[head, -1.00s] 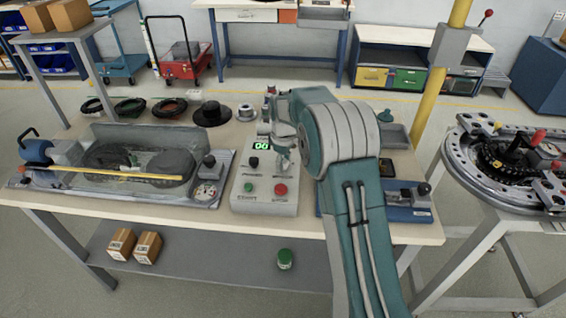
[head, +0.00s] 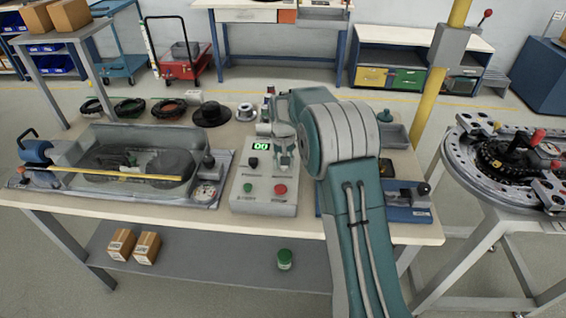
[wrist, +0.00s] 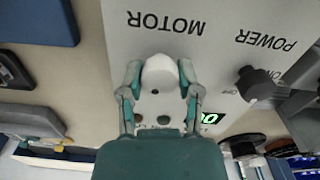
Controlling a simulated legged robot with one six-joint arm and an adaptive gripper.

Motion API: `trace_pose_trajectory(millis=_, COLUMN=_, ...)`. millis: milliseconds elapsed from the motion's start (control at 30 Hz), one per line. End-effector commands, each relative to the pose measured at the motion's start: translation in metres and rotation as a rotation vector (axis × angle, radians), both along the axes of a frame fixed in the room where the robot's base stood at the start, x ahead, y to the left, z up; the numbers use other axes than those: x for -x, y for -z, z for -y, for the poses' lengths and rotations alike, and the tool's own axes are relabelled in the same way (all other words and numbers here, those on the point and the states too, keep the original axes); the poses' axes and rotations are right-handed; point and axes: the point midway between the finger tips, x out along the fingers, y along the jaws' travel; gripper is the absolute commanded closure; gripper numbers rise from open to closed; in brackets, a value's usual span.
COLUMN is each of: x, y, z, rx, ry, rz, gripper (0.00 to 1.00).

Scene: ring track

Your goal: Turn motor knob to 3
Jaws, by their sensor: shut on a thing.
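The control box (head: 263,205) stands on the workbench, with a green display (head: 261,145) reading 00. In the wrist view, the pale round motor knob (wrist: 160,76) sits below the upside-down word MOTOR. My gripper (wrist: 160,82) has one teal finger on each side of the knob and is shut on it. In the head view my gripper (head: 284,160) is over the right part of the box and hides the knob. The knob's scale and pointer cannot be made out.
The black power knob (head: 252,162) is left of my gripper, above a green button (head: 248,187) and a red button (head: 280,189). A clear-covered belt unit (head: 130,165) stands left on the bench. A blue-based fixture (head: 400,213) stands close on the right.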

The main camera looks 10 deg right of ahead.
Motion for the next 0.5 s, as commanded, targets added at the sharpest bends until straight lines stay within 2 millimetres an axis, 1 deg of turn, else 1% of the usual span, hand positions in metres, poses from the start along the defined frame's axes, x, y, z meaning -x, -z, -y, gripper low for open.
trace_pose_trajectory(millis=33, x=0.0027, y=0.0047, z=-0.0005, rx=-0.001, ry=0.043, rz=-0.012, gripper=1.0)
trace_pose_trajectory(millis=300, x=0.0031, y=0.0051, z=-0.0009, rx=0.001, ry=0.275, rz=-0.014, gripper=1.0)
trace_pose_trajectory(millis=500, x=0.0034, y=0.0053, z=-0.0011, rx=0.0, ry=0.401, rz=-0.014, gripper=1.0)
